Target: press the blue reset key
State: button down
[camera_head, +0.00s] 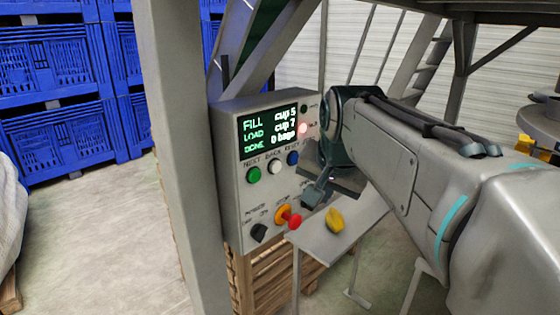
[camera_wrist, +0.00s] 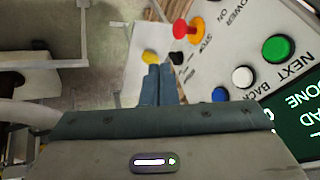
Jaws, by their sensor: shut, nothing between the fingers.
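The blue reset key (camera_head: 292,157) is the right one of three round keys on the grey control panel (camera_head: 236,200), beside a white key (camera_head: 274,166) and a green key (camera_head: 253,174). In the wrist view the blue key (camera_wrist: 220,94) shows right of my fingers, partly cut off by the gripper body. My gripper (camera_head: 311,198) is shut and empty, in front of the panel and lower than the blue key. In the wrist view my gripper (camera_wrist: 159,69) has its fingers together, apart from the key. The screen (camera_head: 268,132) reads FILL cup 5, LOAD cup 7, DONE 0 bags.
A red stop knob (camera_head: 293,221) on an orange base sticks out low on the panel, close to my fingers. A black power switch (camera_head: 259,232) is left of it. A yellow object (camera_head: 335,220) lies on a small grey table (camera_head: 311,240).

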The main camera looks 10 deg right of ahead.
aim_at(294, 159)
jog(key=w+r+m+t, duration=0.1)
jog(key=w+r, duration=0.3)
jog(key=r, duration=0.4)
jog(key=shift+d+m, duration=0.15)
jog(key=shift+m, duration=0.75)
jog(key=shift+f, duration=0.1)
jog(key=w+a+f+p, duration=0.2)
jog(key=w+f, duration=0.6)
jog(key=w, duration=0.1)
jog(key=shift+w, duration=0.25)
